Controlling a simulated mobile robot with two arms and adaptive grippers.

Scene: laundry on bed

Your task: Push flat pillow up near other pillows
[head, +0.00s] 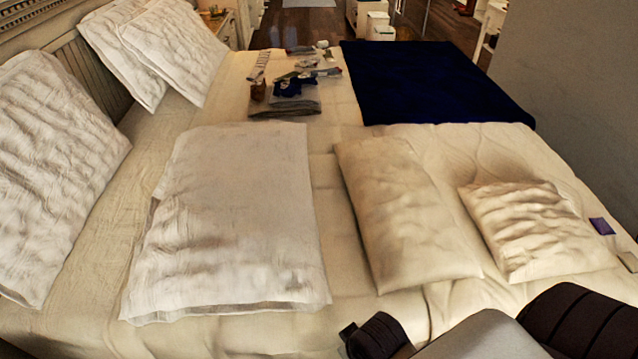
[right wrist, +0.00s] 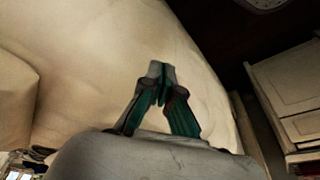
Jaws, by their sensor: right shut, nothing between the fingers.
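A large, flat white pillow (head: 235,215) lies on the bed, left of centre in the head view. Other white pillows lean at the headboard: one at the left edge (head: 50,165) and an overlapping pair (head: 178,50) at the far left. A strip of bare sheet separates the flat pillow from them. My right arm comes in at the bottom right of the head view, nearest the bed's front edge. My right gripper (right wrist: 160,72) shows in the right wrist view, shut and empty over a cream surface. My left gripper is not in view.
Two cream cushions, one long (head: 400,210) and one smaller (head: 535,230), lie right of the flat pillow. A navy blanket (head: 435,80) and several folded clothes (head: 293,85) lie at the back. Drawers (right wrist: 290,90) stand at the right in the right wrist view.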

